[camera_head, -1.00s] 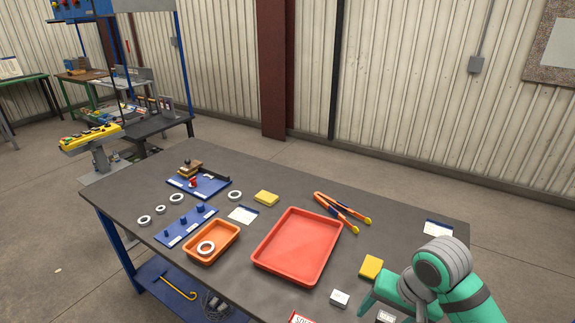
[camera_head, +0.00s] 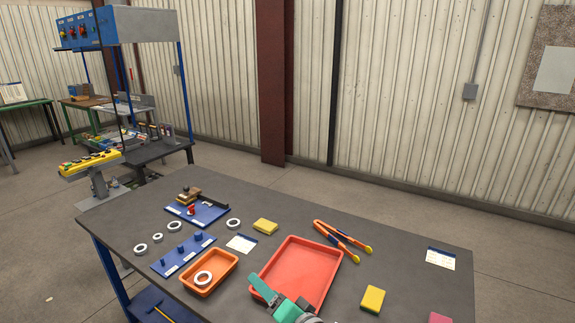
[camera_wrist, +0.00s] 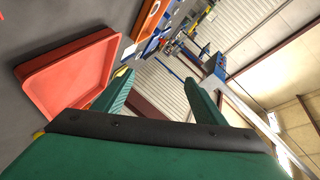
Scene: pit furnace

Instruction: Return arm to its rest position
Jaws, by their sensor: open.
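My gripper (camera_head: 268,296) shows at the bottom of the head view, green, over the near part of the large red tray (camera_head: 268,268). In the wrist view its two green fingers (camera_wrist: 165,95) stand wide apart with nothing between them. The wrist view is tilted and looks past the red tray (camera_wrist: 35,68) toward the wall and ceiling. Most of my arm is outside the head view.
The dark table holds a small orange tray (camera_head: 190,284) with a white ring, loose rings, a blue peg board (camera_head: 183,254), orange tongs (camera_head: 343,241), yellow blocks (camera_head: 373,299) and a pink block (camera_head: 439,318). A blue-framed station (camera_head: 150,27) stands behind left.

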